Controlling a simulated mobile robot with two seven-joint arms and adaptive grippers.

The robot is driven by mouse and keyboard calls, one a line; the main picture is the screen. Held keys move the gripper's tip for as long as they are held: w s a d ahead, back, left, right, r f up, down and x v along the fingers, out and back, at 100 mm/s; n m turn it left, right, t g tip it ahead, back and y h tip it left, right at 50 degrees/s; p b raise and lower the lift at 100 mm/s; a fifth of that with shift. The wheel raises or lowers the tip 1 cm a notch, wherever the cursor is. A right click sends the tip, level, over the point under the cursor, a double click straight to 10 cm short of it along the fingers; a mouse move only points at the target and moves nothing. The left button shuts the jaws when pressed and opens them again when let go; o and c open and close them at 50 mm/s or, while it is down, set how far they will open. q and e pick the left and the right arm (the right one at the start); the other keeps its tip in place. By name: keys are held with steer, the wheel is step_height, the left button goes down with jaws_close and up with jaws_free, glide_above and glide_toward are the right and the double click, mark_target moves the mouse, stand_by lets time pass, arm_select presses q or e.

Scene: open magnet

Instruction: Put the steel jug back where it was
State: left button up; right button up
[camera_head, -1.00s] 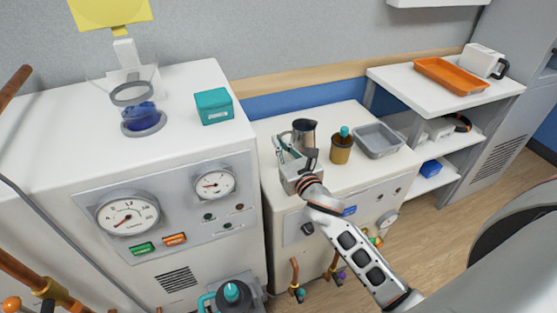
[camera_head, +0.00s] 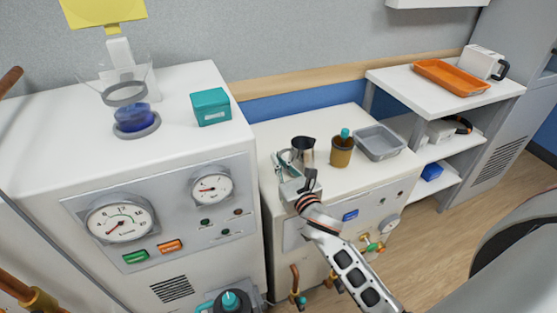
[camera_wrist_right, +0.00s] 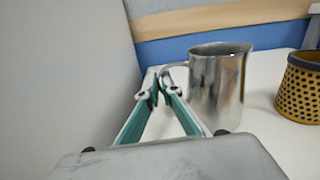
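The steel jug (camera_head: 303,152) is upright at the left part of the white cabinet top (camera_head: 330,183). In the right wrist view the jug (camera_wrist_right: 218,88) has its handle toward my fingers. My right gripper (camera_head: 287,158) is to the left of the jug. Its fingertips (camera_wrist_right: 161,86) are closed together around the handle. The jug's base is at or very near the cabinet top; I cannot tell if it bears weight there. My left gripper is not in view.
A brown perforated cup (camera_head: 342,153) with a teal-topped item stands just right of the jug, a grey tray (camera_head: 379,142) beyond it.

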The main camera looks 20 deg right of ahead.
steer(key=shift+o, duration=1.4)
steer(key=shift+s+r, duration=0.15)
steer(key=shift+r, duration=0.05)
steer(key=s, duration=1)
steer(key=shift+s+a+f, duration=0.1)
steer(key=shift+s+a, duration=0.05)
steer(key=shift+a, duration=0.05)
steer(key=shift+s, duration=0.7)
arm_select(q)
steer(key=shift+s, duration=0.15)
